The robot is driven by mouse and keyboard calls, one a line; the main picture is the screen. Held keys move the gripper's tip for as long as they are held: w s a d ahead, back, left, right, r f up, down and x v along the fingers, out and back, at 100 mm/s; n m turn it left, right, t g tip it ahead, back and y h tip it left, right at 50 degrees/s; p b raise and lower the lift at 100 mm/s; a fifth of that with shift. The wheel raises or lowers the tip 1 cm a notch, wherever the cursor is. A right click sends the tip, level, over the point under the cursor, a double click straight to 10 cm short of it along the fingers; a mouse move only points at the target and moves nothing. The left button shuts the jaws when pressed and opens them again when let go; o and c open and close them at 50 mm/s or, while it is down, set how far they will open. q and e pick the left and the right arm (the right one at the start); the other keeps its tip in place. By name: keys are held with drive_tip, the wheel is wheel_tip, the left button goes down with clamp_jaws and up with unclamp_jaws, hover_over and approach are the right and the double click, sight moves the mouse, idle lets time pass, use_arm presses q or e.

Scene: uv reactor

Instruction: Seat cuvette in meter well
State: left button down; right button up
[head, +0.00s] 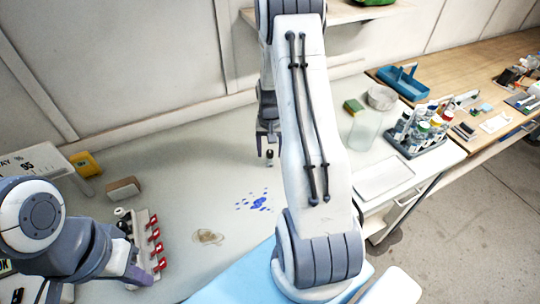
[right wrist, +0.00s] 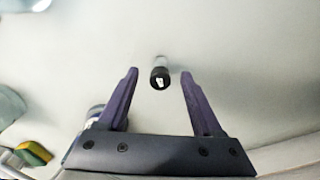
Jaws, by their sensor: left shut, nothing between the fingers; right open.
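A small vial-like piece with a black cap, likely the cuvette (head: 269,155), stands on the pale bench below my right gripper (head: 268,140). In the right wrist view the black-capped cuvette (right wrist: 160,77) appears between the two purple fingers, which are open and apart from it on both sides. My left gripper (head: 138,276) is shut and empty at the lower left, beside a rack with red tabs (head: 155,245).
Blue spots (head: 258,203) and a brown stain (head: 208,237) mark the bench. A small cardboard box (head: 123,188) lies at left. A clear beaker (head: 365,131), white tray (head: 384,180) and bottle rack (head: 417,150) stand at right.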

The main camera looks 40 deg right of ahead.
drive_tip(key=shift+f, duration=0.7)
clamp_jaws()
drive_tip(key=shift+r, duration=0.1)
